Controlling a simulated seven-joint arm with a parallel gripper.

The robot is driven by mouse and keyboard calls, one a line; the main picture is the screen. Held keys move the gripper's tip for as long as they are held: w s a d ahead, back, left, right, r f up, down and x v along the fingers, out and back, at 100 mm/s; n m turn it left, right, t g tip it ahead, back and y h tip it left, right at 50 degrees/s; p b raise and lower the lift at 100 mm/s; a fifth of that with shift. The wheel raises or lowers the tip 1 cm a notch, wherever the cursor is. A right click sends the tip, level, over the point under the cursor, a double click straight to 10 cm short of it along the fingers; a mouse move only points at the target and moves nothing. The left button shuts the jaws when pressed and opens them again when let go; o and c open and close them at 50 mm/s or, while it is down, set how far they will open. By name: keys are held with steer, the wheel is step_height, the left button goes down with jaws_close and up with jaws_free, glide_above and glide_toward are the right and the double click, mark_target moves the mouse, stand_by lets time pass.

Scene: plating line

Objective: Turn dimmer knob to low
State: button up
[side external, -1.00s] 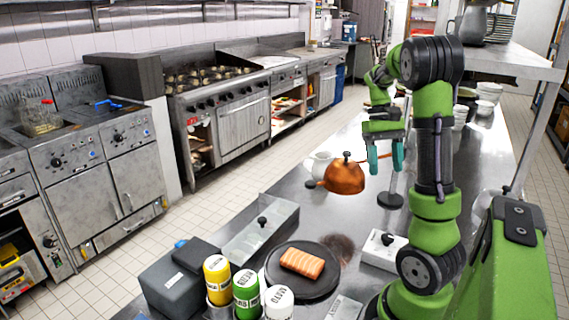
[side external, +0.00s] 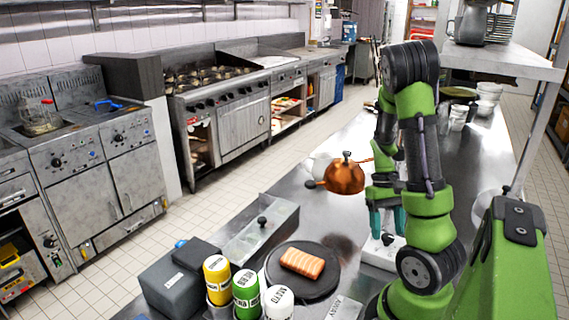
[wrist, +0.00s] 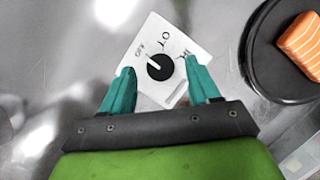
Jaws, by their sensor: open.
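The dimmer is a white plate (wrist: 152,28) with a round black knob (wrist: 160,68) and dark printed marks around it. The marks seem to read OFF at left, LO above and HI at right, but are small. The knob's white pointer line aims up-left, nearest the left mark. My gripper (wrist: 160,72) has teal fingers, open, one on each side of the knob in the wrist view, with gaps to it. In the side view my gripper (side external: 388,228) points down over the plate (side external: 375,257), the knob (side external: 388,239) showing between the fingertips. I cannot tell their exact height.
A black round plate (side external: 325,282) with a salmon piece (side external: 302,262) lies left of the dimmer. A copper pot-like dome (side external: 343,178), a clear-lidded metal bin (side external: 260,235) and several sauce bottles (side external: 246,290) stand on the steel counter (side external: 335,220).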

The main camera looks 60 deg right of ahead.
steer(key=shift+s+a+f, duration=0.1)
steer(key=shift+s+f, duration=0.05)
steer(key=shift+f, duration=0.3)
steer(key=shift+c, duration=0.2)
steer(key=c, duration=1)
steer(key=m+t, duration=0.1)
steer(key=m, duration=0.2)
steer(key=m+t+y, duration=0.1)
steer(key=m, duration=0.1)
steer(key=shift+s+m, duration=0.15)
steer(key=shift+m, duration=0.25)
steer(key=m+t, duration=0.1)
steer(key=m, duration=0.2)
steer(key=m+t, duration=0.1)
steer(key=m, duration=0.1)
steer(key=shift+s+m, duration=0.2)
steer(key=shift+m, duration=0.2)
